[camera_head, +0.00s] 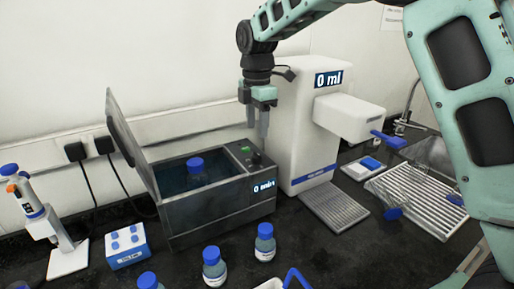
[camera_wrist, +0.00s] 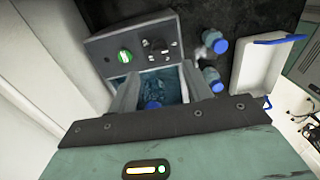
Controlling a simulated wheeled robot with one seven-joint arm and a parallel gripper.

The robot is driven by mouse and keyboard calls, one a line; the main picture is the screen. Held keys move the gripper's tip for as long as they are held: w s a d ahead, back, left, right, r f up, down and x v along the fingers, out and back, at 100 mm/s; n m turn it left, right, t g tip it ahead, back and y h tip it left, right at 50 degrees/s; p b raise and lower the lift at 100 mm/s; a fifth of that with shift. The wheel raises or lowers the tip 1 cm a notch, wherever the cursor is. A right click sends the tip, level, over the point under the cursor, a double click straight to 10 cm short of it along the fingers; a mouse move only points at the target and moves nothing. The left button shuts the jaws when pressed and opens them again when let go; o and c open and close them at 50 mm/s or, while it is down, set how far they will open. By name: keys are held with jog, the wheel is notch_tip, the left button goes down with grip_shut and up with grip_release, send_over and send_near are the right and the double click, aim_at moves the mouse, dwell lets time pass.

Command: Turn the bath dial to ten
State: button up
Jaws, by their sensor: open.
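The grey water bath (camera_head: 215,215) stands on the dark bench with its lid (camera_head: 130,140) raised. A blue-capped bottle (camera_head: 196,172) stands in the bath water. My gripper (camera_head: 258,132) is open and empty, pointing down above the panel, apart from the dial. The dial's exact setting is too small to read.
A white dispenser (camera_head: 303,130) reading "0 ml" stands close right of my gripper. Blue-capped bottles (camera_head: 214,265) and a blue-handled white tray (camera_wrist: 262,65) are in front. A pipette stand (camera_head: 50,235) and a blue-white box (camera_head: 126,247) are at left.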

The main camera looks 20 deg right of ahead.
aim_at(257, 153)
notch_tip(257, 153, down, 8)
jog(key=shift+f+p, duration=0.25)
jog(key=shift+p, duration=0.55)
jog(key=c, duration=1)
